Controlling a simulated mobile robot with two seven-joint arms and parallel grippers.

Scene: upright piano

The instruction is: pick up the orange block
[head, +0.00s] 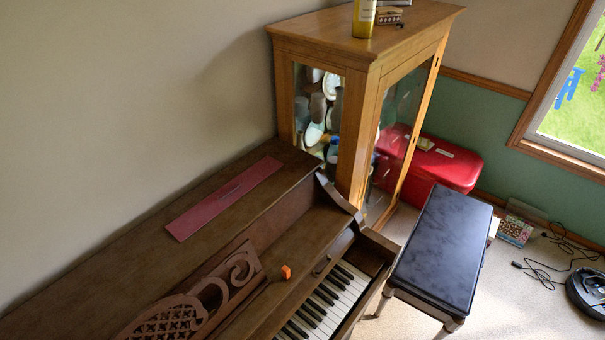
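The small orange block (286,271) lies on the brown wooden ledge of the upright piano (255,226), above the keys and just right of the carved music stand (210,291). It looks fully visible, with nothing on top of it. Neither of my grippers shows in the head view.
The piano keys (327,300) lie below and right of the block. A red strip (224,198) lies on the piano's top. A glass-doored wooden cabinet (362,85) stands behind the piano's far end. A black bench (440,245) stands at right. Cables (545,270) lie on the floor.

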